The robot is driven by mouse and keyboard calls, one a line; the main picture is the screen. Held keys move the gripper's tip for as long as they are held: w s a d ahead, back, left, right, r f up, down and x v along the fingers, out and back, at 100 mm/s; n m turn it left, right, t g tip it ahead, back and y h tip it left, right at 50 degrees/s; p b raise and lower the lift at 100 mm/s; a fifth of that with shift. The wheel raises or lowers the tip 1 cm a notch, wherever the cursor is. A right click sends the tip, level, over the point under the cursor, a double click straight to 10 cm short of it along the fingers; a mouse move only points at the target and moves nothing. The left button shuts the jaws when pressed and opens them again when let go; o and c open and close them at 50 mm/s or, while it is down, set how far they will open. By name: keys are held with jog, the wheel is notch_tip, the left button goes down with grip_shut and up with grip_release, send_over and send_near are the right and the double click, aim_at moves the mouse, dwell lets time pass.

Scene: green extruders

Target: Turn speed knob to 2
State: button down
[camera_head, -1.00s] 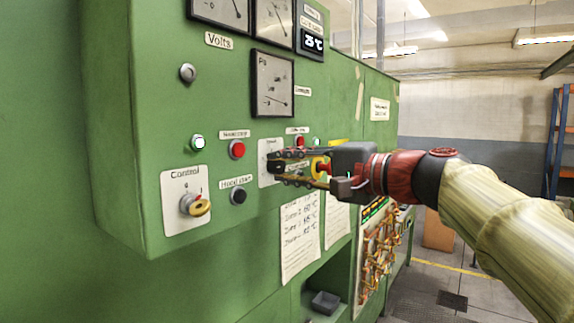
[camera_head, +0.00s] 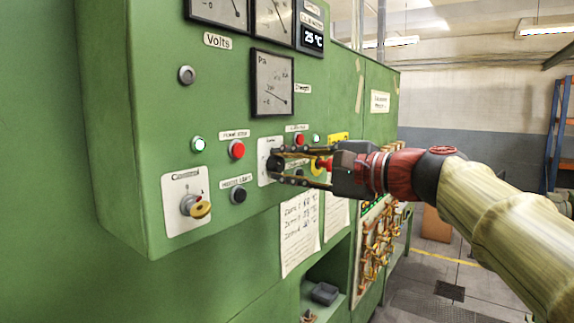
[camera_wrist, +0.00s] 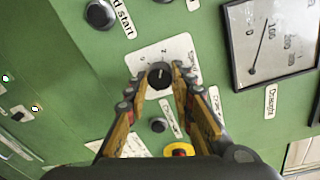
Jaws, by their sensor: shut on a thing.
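The speed knob is a small round black dial (camera_wrist: 160,75) on a white plate (camera_wrist: 150,54) with number marks, on the green panel. A light mark on its face points roughly toward the top of the wrist view, near a digit that looks like 2. My gripper (camera_wrist: 160,76) has its two fingers on either side of the knob and is shut on it. In the head view my gripper (camera_head: 277,165) reaches in from the right, and its fingertips are at the white plate (camera_head: 264,174). The fingers partly hide the knob (camera_head: 274,163) there.
A red and yellow button (camera_head: 319,165) sits close by my fingers. Gauges (camera_head: 272,84) are above. Open floor lies at the right.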

jog(key=shift+f, duration=0.1)
jog(key=c, duration=1.5)
grip_release()
jog(key=shift+d, duration=0.1)
jog(key=v, duration=1.1)
jog(key=shift+s+d, duration=0.3)
jog(key=shift+s, duration=0.05)
